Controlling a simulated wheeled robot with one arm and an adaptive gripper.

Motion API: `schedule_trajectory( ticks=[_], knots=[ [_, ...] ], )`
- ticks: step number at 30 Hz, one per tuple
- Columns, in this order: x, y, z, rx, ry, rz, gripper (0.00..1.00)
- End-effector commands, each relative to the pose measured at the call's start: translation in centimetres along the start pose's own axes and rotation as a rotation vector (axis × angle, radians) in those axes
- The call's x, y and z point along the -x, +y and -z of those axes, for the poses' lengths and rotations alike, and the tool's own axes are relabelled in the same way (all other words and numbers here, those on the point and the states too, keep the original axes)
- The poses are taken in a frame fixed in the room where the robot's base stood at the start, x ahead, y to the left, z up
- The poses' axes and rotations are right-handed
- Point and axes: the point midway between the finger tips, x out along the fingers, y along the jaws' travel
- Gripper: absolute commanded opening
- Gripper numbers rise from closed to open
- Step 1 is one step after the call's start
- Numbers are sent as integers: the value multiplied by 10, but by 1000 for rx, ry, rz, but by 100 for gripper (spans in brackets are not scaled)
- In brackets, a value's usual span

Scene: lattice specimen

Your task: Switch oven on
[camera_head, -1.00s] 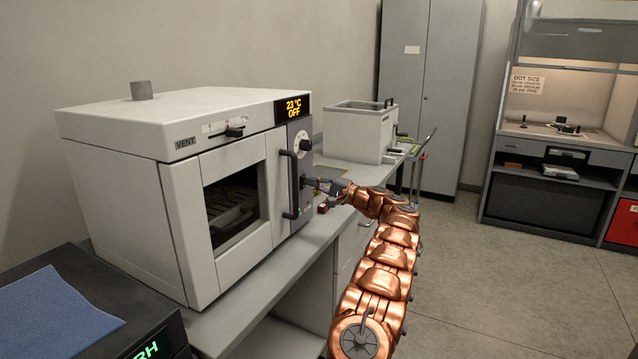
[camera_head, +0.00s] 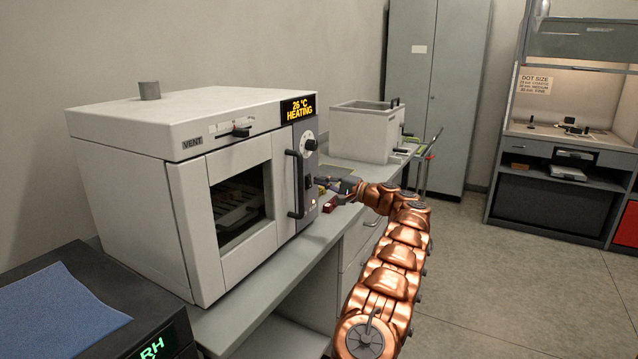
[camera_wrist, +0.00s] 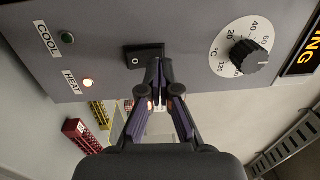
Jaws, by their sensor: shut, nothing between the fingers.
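The white oven (camera_head: 130,200) stands on the grey bench in the head view, door closed, a lit chamber behind its window. Its display (camera_head: 299,109) reads 26 °C HEATING. In the wrist view a black rocker switch (camera_wrist: 142,56) sits on the grey panel, partly hidden by the fingers. My gripper (camera_wrist: 158,64) is shut and empty, its tips at the switch; I cannot tell whether they touch. The HEAT lamp (camera_wrist: 88,83) glows and the COOL lamp (camera_wrist: 67,38) is dark green. My gripper (camera_head: 322,182) also shows beside the panel in the head view.
A dial (camera_wrist: 245,50) with temperature marks sits beside the switch. The door handle (camera_head: 296,184) stands out left of my gripper. A white bath (camera_head: 360,134) stands farther along the bench. Small red and yellow blocks (camera_wrist: 83,135) lie below the panel. The floor at right is clear.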

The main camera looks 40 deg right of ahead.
Motion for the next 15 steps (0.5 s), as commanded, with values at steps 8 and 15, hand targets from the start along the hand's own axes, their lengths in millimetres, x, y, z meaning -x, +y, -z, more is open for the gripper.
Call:
schedule_trajectory(
  ticks=[8,15],
  knots=[
    [49,-8,1,0,0,1,0],
    [89,-17,0,1,-2,1,0]
  ],
)
